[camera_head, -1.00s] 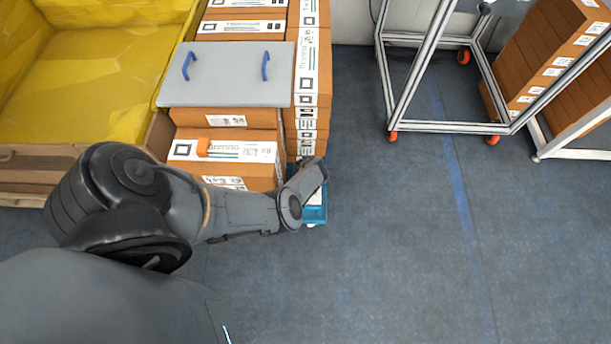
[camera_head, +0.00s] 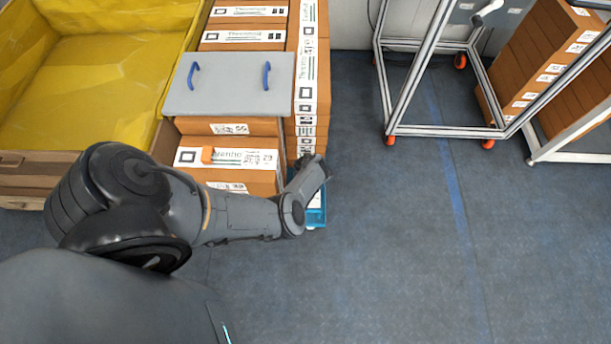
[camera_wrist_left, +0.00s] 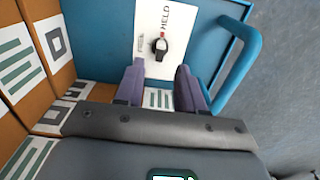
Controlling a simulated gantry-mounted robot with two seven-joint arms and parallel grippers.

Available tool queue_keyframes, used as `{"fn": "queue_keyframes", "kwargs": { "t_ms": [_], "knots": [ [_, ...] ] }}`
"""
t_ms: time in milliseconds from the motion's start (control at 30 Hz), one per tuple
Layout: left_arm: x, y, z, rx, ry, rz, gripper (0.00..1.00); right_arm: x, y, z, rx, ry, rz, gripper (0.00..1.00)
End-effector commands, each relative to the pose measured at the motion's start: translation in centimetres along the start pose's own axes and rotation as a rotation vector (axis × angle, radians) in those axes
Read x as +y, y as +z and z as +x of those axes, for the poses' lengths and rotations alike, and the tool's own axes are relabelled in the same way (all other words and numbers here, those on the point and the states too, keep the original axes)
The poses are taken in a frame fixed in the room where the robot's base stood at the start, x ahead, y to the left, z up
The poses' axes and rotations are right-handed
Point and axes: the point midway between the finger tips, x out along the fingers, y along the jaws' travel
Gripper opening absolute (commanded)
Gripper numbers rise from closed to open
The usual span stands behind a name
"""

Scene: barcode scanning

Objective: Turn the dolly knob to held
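In the left wrist view, the black dolly knob (camera_wrist_left: 160,46) sits on a white plate (camera_wrist_left: 149,17) fixed to the blue dolly (camera_wrist_left: 97,35). "HELD" is printed up and right of the knob, beside a small red mark; the left label is too small to read. The knob's exact setting is unclear. My left gripper (camera_wrist_left: 160,88) is open, its two purple-grey fingers apart just below the knob, with nothing between them. In the head view, my left arm reaches over the dolly's blue end (camera_head: 317,212), hiding the knob. My right gripper is not in view.
A blue handle (camera_wrist_left: 238,65) curves right of the plate. Stacked cartons (camera_head: 309,70) stand on the dolly, with a grey blue-handled panel (camera_head: 228,90) on top. A yellow-lined crate (camera_head: 85,85) is at left, a metal frame cart (camera_head: 450,130) at right. Floor between is clear.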

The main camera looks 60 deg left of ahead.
Motion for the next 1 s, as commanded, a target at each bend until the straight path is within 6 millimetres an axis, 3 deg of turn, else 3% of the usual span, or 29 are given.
{"fn": "queue_keyframes", "kwargs": {
  "t_ms": [33,300,1000],
  "knots": [
    [0.0,0.1,-1.5,-0.001,0.0,0.0,0.38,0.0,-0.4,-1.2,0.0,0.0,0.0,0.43],
    [0.0,0.1,-4.7,-0.001,0.001,0.002,0.38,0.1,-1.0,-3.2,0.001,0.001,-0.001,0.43],
    [0.0,0.0,-5.8,-0.001,0.0,0.001,0.38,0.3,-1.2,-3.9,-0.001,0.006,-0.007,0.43]
  ]
}}
